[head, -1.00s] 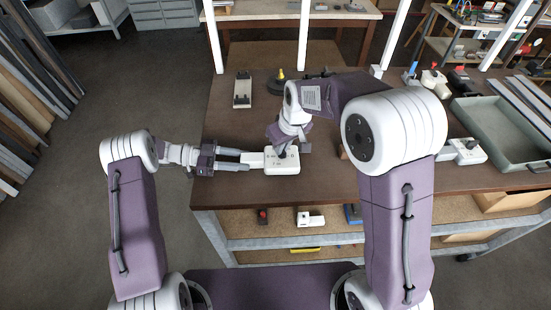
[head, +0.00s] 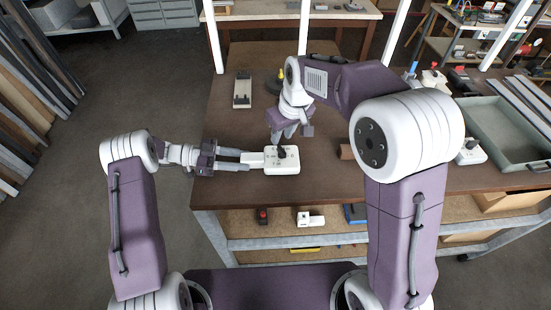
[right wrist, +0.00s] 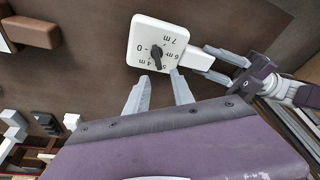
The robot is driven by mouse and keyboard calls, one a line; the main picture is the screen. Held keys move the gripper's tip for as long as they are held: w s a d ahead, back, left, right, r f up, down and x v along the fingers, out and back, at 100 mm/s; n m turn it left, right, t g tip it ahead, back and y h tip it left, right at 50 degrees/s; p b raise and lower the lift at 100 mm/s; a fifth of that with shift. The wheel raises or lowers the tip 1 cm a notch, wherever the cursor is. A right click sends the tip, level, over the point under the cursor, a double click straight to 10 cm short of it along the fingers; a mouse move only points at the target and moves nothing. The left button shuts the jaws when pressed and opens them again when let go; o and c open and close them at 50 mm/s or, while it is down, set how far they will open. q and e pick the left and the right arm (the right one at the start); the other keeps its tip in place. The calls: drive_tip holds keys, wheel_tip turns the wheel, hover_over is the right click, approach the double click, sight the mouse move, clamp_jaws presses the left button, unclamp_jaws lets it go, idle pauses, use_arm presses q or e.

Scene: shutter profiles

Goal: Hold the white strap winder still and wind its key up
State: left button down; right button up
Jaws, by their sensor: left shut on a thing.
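The white strap winder (head: 291,168) lies on the brown bench near its front edge. Its dark key (head: 281,153) stands on its top. In the right wrist view, the winder (right wrist: 146,33) shows a face with metre marks and a 0, and the dark key (right wrist: 156,54) sits among them. My left gripper (head: 241,160) is shut on the white tab (head: 254,160) on the winder's left side. My right gripper (head: 289,135) is just behind and above the winder, clear of the key. In the right wrist view its fingers (right wrist: 160,78) are apart and empty.
A brown block (head: 346,152) lies right of the winder. A pale fixture (head: 242,91) and a dark round piece with a yellow top (head: 281,78) are farther back. Another white device (head: 471,153) and a grey-green tray (head: 505,135) are at the right. The bench left of the winder is clear.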

sight(281, 148)
drive_tip(key=shift+r, duration=0.35)
wheel_tip(281, 148, up, 2)
drive_tip(key=shift+f, duration=4)
clamp_jaws()
